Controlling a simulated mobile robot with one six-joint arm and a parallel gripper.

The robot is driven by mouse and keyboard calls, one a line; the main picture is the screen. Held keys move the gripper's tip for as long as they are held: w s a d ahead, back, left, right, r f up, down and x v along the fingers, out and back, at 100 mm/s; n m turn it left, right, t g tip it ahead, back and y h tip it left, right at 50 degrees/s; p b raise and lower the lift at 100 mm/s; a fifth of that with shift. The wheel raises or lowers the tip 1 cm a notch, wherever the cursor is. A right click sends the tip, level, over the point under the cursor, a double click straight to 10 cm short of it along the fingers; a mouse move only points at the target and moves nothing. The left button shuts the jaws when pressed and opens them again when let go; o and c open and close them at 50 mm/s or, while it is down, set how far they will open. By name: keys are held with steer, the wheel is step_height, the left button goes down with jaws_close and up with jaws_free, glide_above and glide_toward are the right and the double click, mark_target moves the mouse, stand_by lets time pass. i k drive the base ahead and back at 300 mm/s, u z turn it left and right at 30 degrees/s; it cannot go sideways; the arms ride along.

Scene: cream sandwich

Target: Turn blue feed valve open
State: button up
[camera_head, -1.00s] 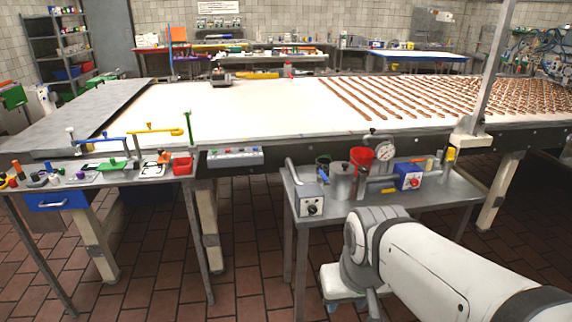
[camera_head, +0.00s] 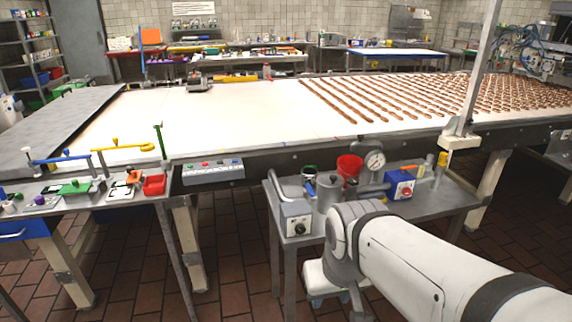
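A blue bar-shaped handle (camera_head: 60,158) stands above the left side table, beside a yellow one. A blue box with a red knob (camera_head: 401,185) sits on the small metal table at centre right. I cannot tell for sure which of these is the feed valve, or whether it is open or closed. My white and grey arm (camera_head: 430,265) reaches in from the lower right, in front of the small metal table. My gripper cannot be made out beyond the arm's bent end.
A long white conveyor table (camera_head: 230,105) carries rows of brown bars at right. The small metal table (camera_head: 440,205) also holds a red cup (camera_head: 349,165), a dial gauge (camera_head: 375,161) and a grey box (camera_head: 296,220). Brown tiled floor (camera_head: 240,265) shows between the tables.

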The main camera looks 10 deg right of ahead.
mark_target(309, 188)
steer(key=i, duration=1.25)
steer(key=u, duration=0.05)
